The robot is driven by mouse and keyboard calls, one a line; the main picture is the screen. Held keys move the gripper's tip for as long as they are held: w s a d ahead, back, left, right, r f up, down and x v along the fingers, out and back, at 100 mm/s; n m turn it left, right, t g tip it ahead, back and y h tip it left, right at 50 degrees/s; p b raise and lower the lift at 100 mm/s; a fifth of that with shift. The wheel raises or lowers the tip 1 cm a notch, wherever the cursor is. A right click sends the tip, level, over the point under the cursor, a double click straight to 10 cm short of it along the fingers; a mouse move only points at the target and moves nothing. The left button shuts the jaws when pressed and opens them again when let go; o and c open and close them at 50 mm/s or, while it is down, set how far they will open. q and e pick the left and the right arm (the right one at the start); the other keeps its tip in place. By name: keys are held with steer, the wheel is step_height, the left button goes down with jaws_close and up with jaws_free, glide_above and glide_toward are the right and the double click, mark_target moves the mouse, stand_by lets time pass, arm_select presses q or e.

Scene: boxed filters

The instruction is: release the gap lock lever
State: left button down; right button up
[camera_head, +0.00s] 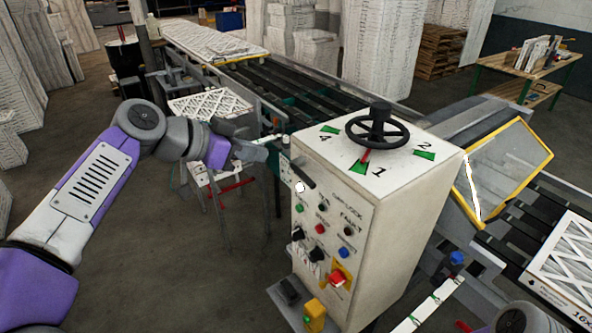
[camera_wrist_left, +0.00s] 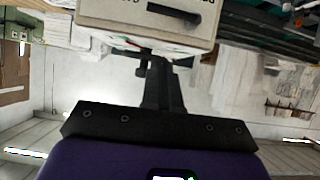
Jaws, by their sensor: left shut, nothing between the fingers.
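The gap lock lever is a black bar handle (camera_head: 302,176) on the upper left of the white control cabinet's front panel (camera_head: 335,225). It slants down to the right, near the "LOCK" lettering. In the left wrist view a black lever (camera_wrist_left: 174,13) shows on the white cabinet face at the top. My left gripper (camera_head: 264,152) is just left of the cabinet, near lever height and apart from the lever. Its fingers are closed and empty; they also show in the left wrist view (camera_wrist_left: 158,62), pointing towards the cabinet. My right gripper is out of view.
A black handwheel (camera_head: 377,127) stands on the cabinet top among green numbered marks. Buttons and knobs, including a red switch on yellow (camera_head: 339,278), sit below the lever. A roller conveyor (camera_head: 300,85) runs behind. A yellow-framed guard (camera_head: 505,170) stands right. Open floor lies front left.

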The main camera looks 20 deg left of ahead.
mark_target(296, 172)
arm_select(q)
steer(key=shift+f, duration=0.1)
steer(key=shift+s+a+f+x, duration=0.15)
steer(key=shift+f+x, duration=0.25)
steer(key=shift+x, duration=1.75)
steer(key=shift+s+a+f+x, duration=0.2)
steer(key=shift+f+x, duration=0.25)
steer(key=shift+x, duration=1.7)
steer(key=shift+s+a+f+x, duration=0.15)
steer(key=shift+f+x, duration=0.25)
steer(key=shift+x, duration=1.75)
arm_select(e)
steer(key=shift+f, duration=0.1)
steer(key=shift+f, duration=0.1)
